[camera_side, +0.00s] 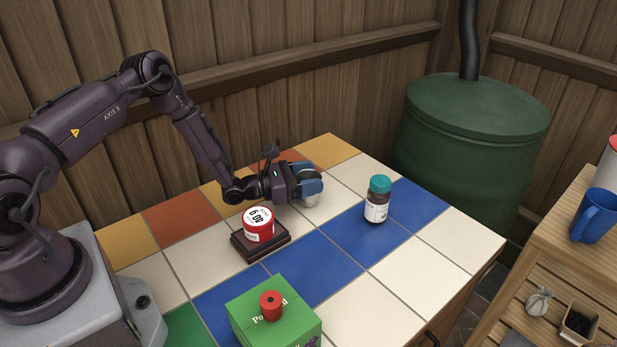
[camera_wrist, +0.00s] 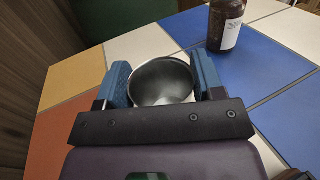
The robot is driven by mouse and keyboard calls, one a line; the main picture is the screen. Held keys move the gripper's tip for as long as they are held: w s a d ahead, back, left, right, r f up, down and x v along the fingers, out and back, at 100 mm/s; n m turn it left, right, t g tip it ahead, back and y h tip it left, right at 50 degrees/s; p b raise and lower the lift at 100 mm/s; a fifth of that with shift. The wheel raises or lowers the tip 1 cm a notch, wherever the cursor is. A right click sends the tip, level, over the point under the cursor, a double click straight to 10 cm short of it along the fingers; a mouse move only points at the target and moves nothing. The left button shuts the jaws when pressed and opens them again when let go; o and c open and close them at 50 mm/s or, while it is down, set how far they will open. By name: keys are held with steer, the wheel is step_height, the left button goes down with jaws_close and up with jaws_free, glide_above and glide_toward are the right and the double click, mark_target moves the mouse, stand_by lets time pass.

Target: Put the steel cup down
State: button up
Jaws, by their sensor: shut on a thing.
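The steel cup (camera_wrist: 163,82) sits between the blue fingers of my gripper (camera_wrist: 162,85) in the wrist view, its round open rim facing the camera and its inside looking empty. In the side view my gripper (camera_side: 309,187) is low over the far part of the tiled table, and a bit of the steel cup (camera_side: 311,201) shows at the fingers. The fingers press on the cup from both sides. The cup's base is mostly hidden, so I cannot tell whether it touches the tiles.
A brown bottle with a teal cap (camera_side: 377,200) stands to the right of my gripper. A red tin (camera_side: 258,225) on a dark base (camera_side: 262,248) is nearer, left. A green box (camera_side: 275,315) with a red object (camera_side: 271,305) on top is at the front. Right-side tiles are clear.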

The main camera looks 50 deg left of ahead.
steer(key=shift+f, duration=0.2)
steer(key=o, duration=0.9)
steer(key=shift+r, duration=0.15)
steer(key=shift+s+a, duration=0.1)
steer(key=shift+s, duration=0.1)
steer(key=v, duration=1.1)
steer(key=shift+s+a, duration=0.1)
steer(key=shift+s, duration=0.15)
